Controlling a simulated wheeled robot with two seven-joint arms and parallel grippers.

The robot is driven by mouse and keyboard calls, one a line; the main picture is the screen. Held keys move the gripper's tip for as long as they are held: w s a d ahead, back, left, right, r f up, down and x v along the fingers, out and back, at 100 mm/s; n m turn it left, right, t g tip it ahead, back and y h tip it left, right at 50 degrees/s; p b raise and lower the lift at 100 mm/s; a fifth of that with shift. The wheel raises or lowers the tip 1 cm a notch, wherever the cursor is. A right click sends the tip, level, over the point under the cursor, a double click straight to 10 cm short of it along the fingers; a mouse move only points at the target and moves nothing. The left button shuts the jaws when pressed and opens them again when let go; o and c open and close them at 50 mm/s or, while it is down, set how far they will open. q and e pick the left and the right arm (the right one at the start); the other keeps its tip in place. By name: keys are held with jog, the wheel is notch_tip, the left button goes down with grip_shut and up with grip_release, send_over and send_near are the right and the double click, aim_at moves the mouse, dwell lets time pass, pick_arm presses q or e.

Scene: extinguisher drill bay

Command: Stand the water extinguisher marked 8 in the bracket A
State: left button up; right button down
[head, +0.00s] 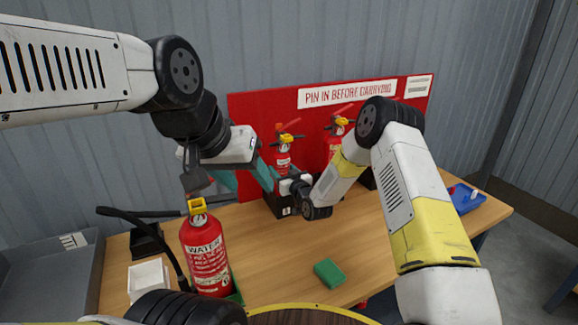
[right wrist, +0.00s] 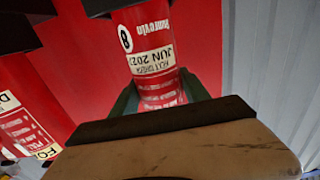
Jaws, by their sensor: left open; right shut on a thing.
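The red extinguisher marked 8 (right wrist: 148,45) is between the fingers of my right gripper (right wrist: 160,95) in the right wrist view, and the gripper is shut on it. In the head view this extinguisher (head: 283,160) is upright before the red board, above a black bracket (head: 284,208) with a small white label. My right gripper (head: 281,180) partly hides it. I cannot tell whether its base is seated, or read the bracket's letter. My left gripper (head: 249,182) is open and empty, with teal fingers, just left of it.
Another red extinguisher (head: 205,256), labelled WATER, stands at the front left of the table (head: 270,245). A further extinguisher (head: 336,135) is at the board.

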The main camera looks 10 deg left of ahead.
jog(key=shift+c, duration=2.3)
grip_release()
jog(key=shift+r, duration=0.15)
jog(key=shift+f, duration=0.25)
jog(key=v, duration=0.7)
jog(key=shift+s+d+r, duration=0.2)
jog(key=shift+s, duration=0.1)
